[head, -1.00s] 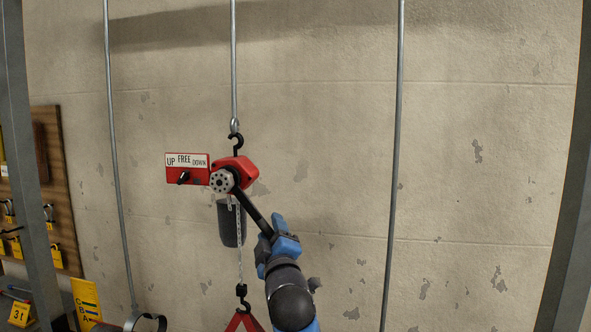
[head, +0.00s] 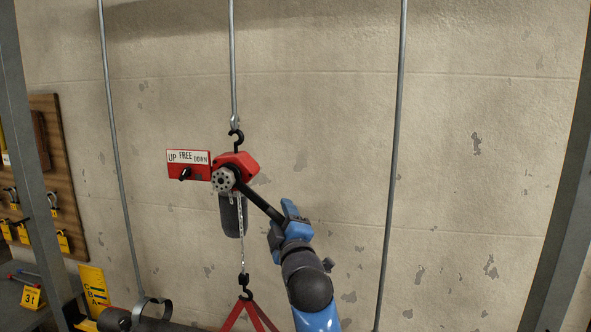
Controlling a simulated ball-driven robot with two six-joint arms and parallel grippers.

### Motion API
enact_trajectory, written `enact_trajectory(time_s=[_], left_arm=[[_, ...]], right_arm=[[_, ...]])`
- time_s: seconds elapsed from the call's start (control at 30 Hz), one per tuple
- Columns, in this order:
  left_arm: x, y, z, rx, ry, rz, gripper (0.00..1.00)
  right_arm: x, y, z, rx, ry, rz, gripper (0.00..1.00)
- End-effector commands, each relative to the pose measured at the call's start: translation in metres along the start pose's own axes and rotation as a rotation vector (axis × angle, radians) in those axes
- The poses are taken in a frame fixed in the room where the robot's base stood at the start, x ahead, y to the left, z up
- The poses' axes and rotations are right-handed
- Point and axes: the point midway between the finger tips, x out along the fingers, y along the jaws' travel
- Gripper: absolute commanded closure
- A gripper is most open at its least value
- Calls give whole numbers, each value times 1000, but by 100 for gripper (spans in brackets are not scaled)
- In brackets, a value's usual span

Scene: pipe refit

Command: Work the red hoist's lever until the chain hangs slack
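The red hoist (head: 238,163) hangs by its top hook from a rod on the wall. Its dark lever (head: 262,204) points down and to the right. My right gripper (head: 284,226) is at the lever's outer end, its blue fingers on either side of it, closed around it as far as I can see. The chain (head: 241,235) runs straight down to a dark lower hook (head: 243,281) over a red sling (head: 232,315). A red plate (head: 203,173) marked UP, FREE, DOWN carries a black knob (head: 185,174); its exact setting is unclear. My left gripper is out of view.
A grey rod (head: 393,160) hangs to the right and another (head: 112,120) to the left, ending at a ring clamp (head: 152,308). A yellow C-B-A gauge (head: 93,288) stands at lower left. Grey frame posts flank the view.

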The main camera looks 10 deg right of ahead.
Motion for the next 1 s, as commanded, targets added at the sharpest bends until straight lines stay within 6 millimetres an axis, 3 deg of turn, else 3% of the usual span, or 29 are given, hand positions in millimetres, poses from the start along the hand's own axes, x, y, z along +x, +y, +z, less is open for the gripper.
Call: enact_trajectory(time_s=[0.03,0.3,0.77,1.0], left_arm=[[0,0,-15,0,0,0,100],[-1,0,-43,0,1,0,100],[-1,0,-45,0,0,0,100],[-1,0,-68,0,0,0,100]], right_arm=[[1,13,-2,-10,-1,-2,49],[0,31,0,-69,0,-36,49],[-1,32,2,-84,1,-45,49],[1,50,-2,-117,-1,-62,49]])
